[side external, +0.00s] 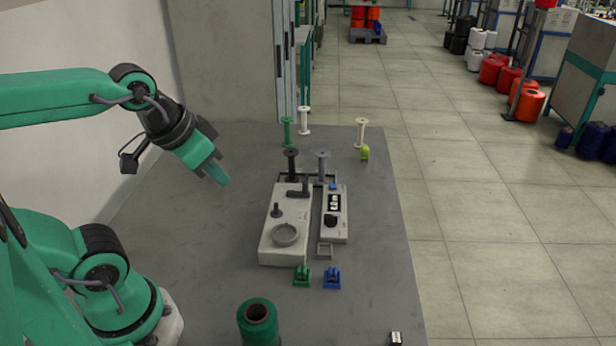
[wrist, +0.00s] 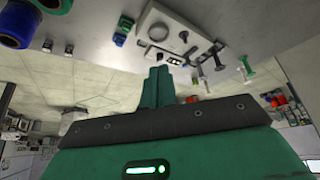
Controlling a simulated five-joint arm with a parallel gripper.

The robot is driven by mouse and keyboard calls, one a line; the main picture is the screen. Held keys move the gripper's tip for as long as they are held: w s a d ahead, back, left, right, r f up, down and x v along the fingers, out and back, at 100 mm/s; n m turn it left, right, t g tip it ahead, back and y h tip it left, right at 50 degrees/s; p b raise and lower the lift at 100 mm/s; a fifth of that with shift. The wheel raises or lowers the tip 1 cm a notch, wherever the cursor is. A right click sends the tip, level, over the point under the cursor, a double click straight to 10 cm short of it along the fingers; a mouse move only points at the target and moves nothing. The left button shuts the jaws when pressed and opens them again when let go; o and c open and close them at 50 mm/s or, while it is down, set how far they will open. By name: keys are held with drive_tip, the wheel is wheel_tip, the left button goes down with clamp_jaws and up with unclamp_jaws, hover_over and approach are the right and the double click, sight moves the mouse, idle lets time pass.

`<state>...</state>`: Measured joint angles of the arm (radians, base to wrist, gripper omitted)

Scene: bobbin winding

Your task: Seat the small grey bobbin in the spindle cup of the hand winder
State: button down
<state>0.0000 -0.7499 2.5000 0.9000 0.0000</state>
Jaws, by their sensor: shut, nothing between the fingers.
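The small grey bobbin (side external: 322,167) stands upright at the back right of the winder, beside a black bobbin (side external: 291,165). The hand winder (side external: 267,238) is a pale box near the middle of the table. Its round cup (side external: 285,235) is on top near the front and looks empty. The winder also shows in the wrist view (wrist: 182,22). My gripper (side external: 221,177) is shut and empty, in the air to the left of the winder and apart from the bobbins. Its closed fingertips (wrist: 158,75) show in the wrist view.
Green (side external: 287,132), white (side external: 304,121) and cream (side external: 361,133) bobbins stand at the back. A control unit (side external: 334,222) adjoins the winder's right side. Green (side external: 302,276) and blue (side external: 332,278) clips lie in front. A large green spool (side external: 258,322) stands at the front edge. The table's left is clear.

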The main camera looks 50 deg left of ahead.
idle(0.3)
drive_tip(key=c, duration=1.6)
unclamp_jaws()
drive_tip(key=o, duration=0.6)
drive_tip(key=shift+w+r+n, duration=0.3)
drive_tip(key=shift+w+r, duration=0.05)
drive_tip(key=shift+w, duration=0.05)
drive_tip(key=w+a+r+n+g, duration=0.1)
drive_tip(key=w+a+r+n, duration=0.1)
drive_tip(key=w+n, duration=0.65)
drive_tip(key=w+a+r+n+g, duration=0.25)
drive_tip(key=w+n, duration=0.25)
drive_tip(key=w, duration=0.7)
drive_tip(key=w+a+f+n, duration=0.3)
drive_tip(key=w+f+n, duration=0.1)
drive_tip(key=w, duration=0.1)
drive_tip(key=w+a+f+n+g, duration=0.1)
drive_tip(key=w+a+f+n, duration=0.2)
drive_tip(key=w+f+n, duration=0.1)
drive_tip(key=w+a+f+n+g, duration=0.1)
drive_tip(key=w+a+f+n, duration=0.2)
drive_tip(key=w+f+n, duration=0.2)
drive_tip(key=shift+w+f, duration=0.2)
drive_tip(key=shift+w, duration=0.7)
